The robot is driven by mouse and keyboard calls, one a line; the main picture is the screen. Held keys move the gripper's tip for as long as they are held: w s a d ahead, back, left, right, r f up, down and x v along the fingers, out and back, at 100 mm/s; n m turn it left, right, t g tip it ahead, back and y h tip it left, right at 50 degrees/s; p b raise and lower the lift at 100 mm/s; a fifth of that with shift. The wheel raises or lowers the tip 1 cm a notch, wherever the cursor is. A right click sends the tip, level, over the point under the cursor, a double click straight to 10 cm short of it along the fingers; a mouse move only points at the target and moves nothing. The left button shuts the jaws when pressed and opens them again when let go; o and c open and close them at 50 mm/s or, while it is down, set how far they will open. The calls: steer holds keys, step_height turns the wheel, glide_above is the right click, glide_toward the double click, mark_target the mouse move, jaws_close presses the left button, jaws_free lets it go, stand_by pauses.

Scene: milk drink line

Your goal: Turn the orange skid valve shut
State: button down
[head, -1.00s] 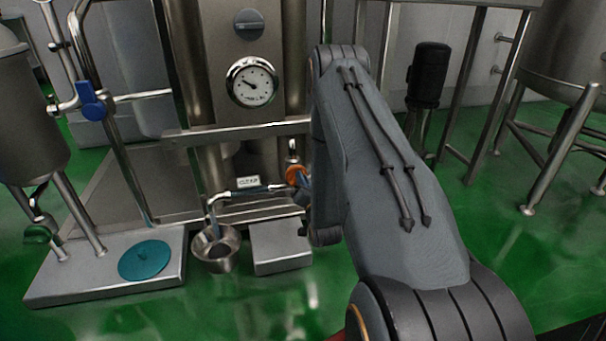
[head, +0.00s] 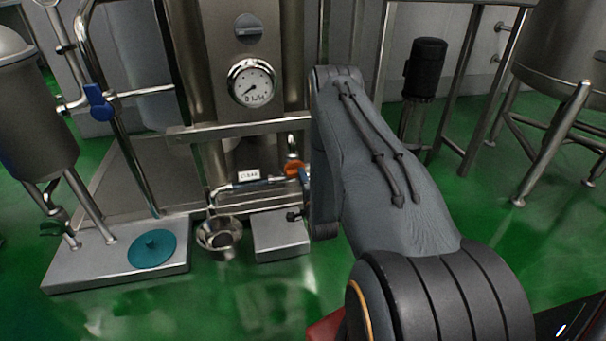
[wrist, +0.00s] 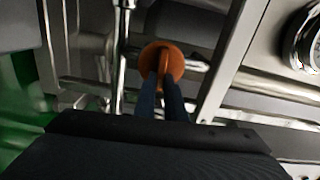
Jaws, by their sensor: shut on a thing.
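The orange skid valve (head: 293,168) is at the right end of a low pipe on the steel skid, just left of my arm. In the wrist view its round orange handle (wrist: 174,58) has a raised bar in the middle. My gripper (wrist: 162,82) is shut on this bar, with its two dark fingers close together on either side. The fingers hide the lower part of the handle. In the head view my arm hides most of the gripper.
A dial gauge (head: 250,83) sits above the valve. A small funnel cup (head: 218,238) stands under the pipe's spout, beside a steel block (head: 280,236). A teal disc (head: 152,249) lies on the left plinth. A blue valve handle (head: 98,102) is on the left pipe.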

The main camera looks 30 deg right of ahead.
steer(key=shift+s+f+m, duration=0.1)
steer(key=shift+f+m, duration=0.05)
steer(key=shift+m, duration=0.25)
steer(key=c, duration=1.8)
jaws_free()
steer(key=p+v, duration=0.2)
steer(key=v, duration=0.5)
steer(key=shift+s+a+p, duration=0.15)
steer(key=shift+s+p, duration=0.2)
steer(key=shift+s, duration=0.05)
steer(key=shift+w, duration=0.1)
